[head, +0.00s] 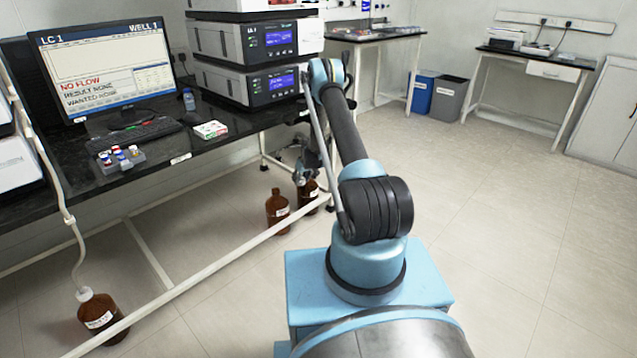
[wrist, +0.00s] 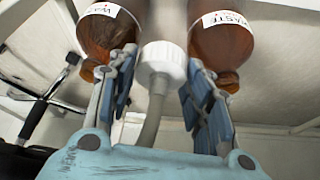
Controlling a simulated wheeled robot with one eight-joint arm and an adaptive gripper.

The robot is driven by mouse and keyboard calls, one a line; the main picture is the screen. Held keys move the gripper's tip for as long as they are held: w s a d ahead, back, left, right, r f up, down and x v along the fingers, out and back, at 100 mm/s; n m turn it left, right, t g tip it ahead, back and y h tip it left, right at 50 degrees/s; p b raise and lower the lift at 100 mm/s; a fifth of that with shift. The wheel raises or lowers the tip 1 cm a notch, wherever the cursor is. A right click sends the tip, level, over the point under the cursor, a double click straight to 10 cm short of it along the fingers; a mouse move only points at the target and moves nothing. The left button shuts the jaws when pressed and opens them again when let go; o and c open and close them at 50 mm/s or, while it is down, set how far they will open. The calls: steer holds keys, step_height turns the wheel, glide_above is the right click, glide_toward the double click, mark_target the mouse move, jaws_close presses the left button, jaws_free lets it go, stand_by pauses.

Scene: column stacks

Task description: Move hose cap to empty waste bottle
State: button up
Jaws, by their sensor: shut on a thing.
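My gripper (wrist: 161,70) is shut on a white ribbed hose cap (wrist: 163,60), with a grey hose (wrist: 153,118) running from it. In the wrist view the cap lies between two brown waste bottles, a left one (wrist: 112,32) and a right one (wrist: 222,42), apart from both necks. I cannot tell how full either is. In the head view my gripper (head: 303,176) is low beside the bench, above two brown floor bottles, a nearer one (head: 278,212) and a farther one (head: 308,196), partly hidden. The held cap is not distinguishable there.
A brown bottle (head: 102,318) with its own capped hose stands at lower left. The bench (head: 140,172) and its white frame rail (head: 210,272) run close to my gripper. The monitor (head: 105,68) reads "NO FLOW". The floor on the right is clear.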

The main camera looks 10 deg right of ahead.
steer(key=r, duration=0.1)
glide_above(276, 190)
steer(key=shift+s+r, duration=0.15)
steer(key=shift+f, duration=1.9)
steer(key=shift+f, duration=0.8)
stand_by(1.0)
steer(key=o, duration=1.1)
steer(key=shift+r, duration=0.1)
steer(key=shift+v, duration=5.9)
steer(key=shift+s, duration=0.15)
